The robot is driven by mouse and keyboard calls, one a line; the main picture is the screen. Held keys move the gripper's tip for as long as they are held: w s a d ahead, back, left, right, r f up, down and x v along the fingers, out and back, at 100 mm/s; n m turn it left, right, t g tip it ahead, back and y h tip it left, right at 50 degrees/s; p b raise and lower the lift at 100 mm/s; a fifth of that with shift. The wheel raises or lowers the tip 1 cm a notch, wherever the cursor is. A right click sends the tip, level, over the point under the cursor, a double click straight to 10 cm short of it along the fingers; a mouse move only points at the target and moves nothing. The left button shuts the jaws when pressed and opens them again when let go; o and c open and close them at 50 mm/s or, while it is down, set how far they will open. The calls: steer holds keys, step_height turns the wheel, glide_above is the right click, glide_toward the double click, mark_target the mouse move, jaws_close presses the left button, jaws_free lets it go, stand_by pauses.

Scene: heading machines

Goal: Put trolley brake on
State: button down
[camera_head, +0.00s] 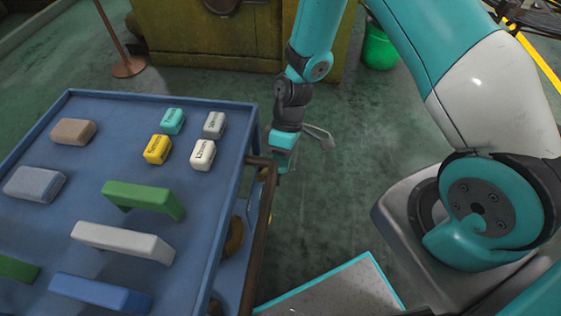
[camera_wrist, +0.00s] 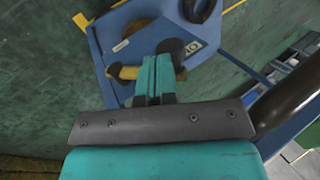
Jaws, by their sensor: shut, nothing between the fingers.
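The blue trolley (camera_head: 226,225) stands at the left of the head view, its brown push handle (camera_head: 261,235) along its right side. In the wrist view the trolley's blue lower part (camera_wrist: 135,45) shows with a label and a dark round part. A yellow bar (camera_wrist: 127,73) with dark parts beside it lies behind my fingers; I cannot tell whether it is the brake or whether they touch it. My gripper (camera_wrist: 153,75) is shut and empty, pointing at this part. In the head view my gripper (camera_head: 281,162) hangs beside the handle's far end.
Coloured blocks, such as a yellow one (camera_head: 157,150), and a green bracket-shaped piece (camera_head: 143,195) lie on the trolley top. The handle (camera_wrist: 292,100) runs close at the right in the wrist view. A green bucket (camera_head: 379,48) and a machine (camera_head: 215,35) stand behind. Green floor is open between.

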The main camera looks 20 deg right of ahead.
steer(key=shift+s+a+f, duration=0.35)
steer(key=shift+s, duration=0.15)
steer(key=shift+s+a+f, duration=0.3)
steer(key=shift+s, duration=0.2)
steer(key=p+v, duration=0.3)
steer(key=v, duration=1)
steer(key=shift+s+r, duration=0.3)
steer(key=shift+r, duration=0.3)
